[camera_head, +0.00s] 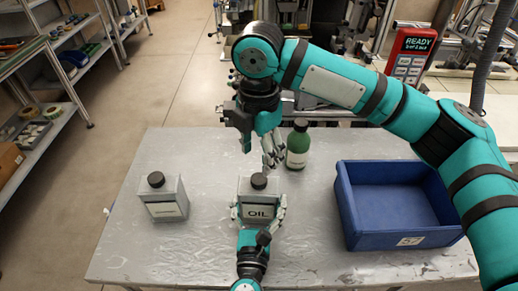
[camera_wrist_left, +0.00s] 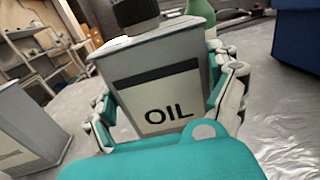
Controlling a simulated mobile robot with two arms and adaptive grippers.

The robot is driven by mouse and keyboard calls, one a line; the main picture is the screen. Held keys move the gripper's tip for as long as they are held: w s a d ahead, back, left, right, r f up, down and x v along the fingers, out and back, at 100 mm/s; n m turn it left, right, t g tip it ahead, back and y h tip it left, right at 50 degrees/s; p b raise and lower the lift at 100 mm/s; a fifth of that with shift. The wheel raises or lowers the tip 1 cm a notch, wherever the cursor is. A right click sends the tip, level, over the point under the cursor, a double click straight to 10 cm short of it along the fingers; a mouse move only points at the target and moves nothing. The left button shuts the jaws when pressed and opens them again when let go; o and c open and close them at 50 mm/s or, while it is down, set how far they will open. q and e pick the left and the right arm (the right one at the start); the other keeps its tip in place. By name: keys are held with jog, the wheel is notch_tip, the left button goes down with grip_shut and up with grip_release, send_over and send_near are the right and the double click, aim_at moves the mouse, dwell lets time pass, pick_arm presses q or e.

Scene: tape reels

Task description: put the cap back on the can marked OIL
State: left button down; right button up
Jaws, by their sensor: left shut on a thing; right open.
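The grey can marked OIL (camera_head: 258,197) stands on the table, its label facing my left gripper. My left gripper (camera_head: 259,213) is shut on the can, with fingers on both sides; the wrist view shows the can (camera_wrist_left: 160,95) between them. A black cap (camera_head: 258,181) sits on top of the can, and its lower part shows in the wrist view (camera_wrist_left: 135,12). I cannot tell how firmly it is seated. My right gripper (camera_head: 271,154) is open and empty, above and behind the can, apart from the cap.
A second grey can (camera_head: 163,199) with a black cap stands at left. A green bottle (camera_head: 298,148) stands behind the OIL can, close to my right gripper. A blue crate (camera_head: 400,238) is at right. The table's front left (camera_head: 160,255) is clear.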

aim_at(259, 178)
notch_tip(259, 178, down, 8)
jog(key=shift+r, duration=0.15)
dwell(0.4)
grip_shut()
jog(key=m, duration=1.1)
jog(key=shift+m, duration=0.3)
jog(key=shift+o, duration=0.8)
grip_release()
